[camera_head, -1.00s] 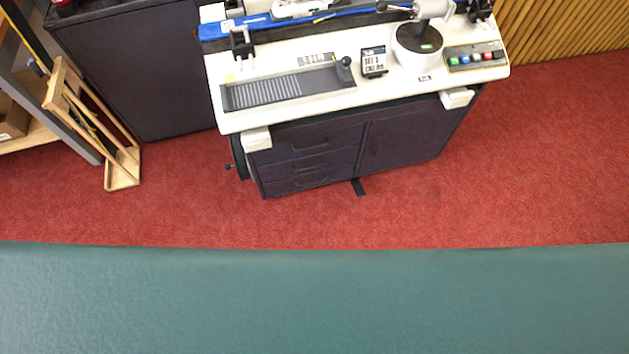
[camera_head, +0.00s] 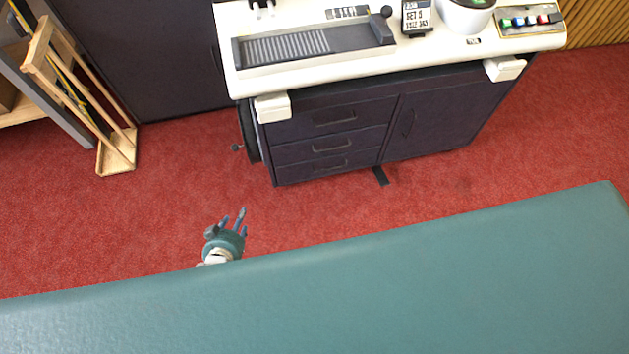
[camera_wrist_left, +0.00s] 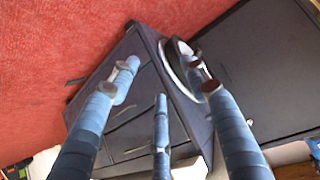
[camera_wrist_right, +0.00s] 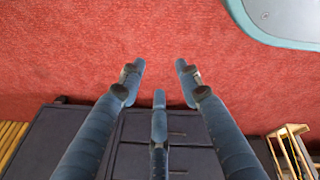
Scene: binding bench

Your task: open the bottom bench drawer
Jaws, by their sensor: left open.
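The dark bench has a stack of three drawers. The bottom drawer (camera_head: 300,171) is the lowest, close to the floor, and looks flush with the front. Its bar handle (camera_head: 331,166) shows in the head view. My left gripper (camera_head: 229,221) is in front of and left of the drawers, apart from them. In the left wrist view its fingers (camera_wrist_left: 160,84) are spread and empty, with the bench front beyond. My right gripper (camera_wrist_right: 159,72) is hidden in the head view. In its wrist view the fingers are spread and empty, with the drawer fronts beyond.
A dark cupboard door (camera_head: 430,125) is right of the drawers. A round wheel with a knob (camera_head: 238,147) sits on the bench's left side. A wooden rack (camera_head: 117,152) stands at the left. Red floor (camera_head: 190,190) in front of the bench is clear.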

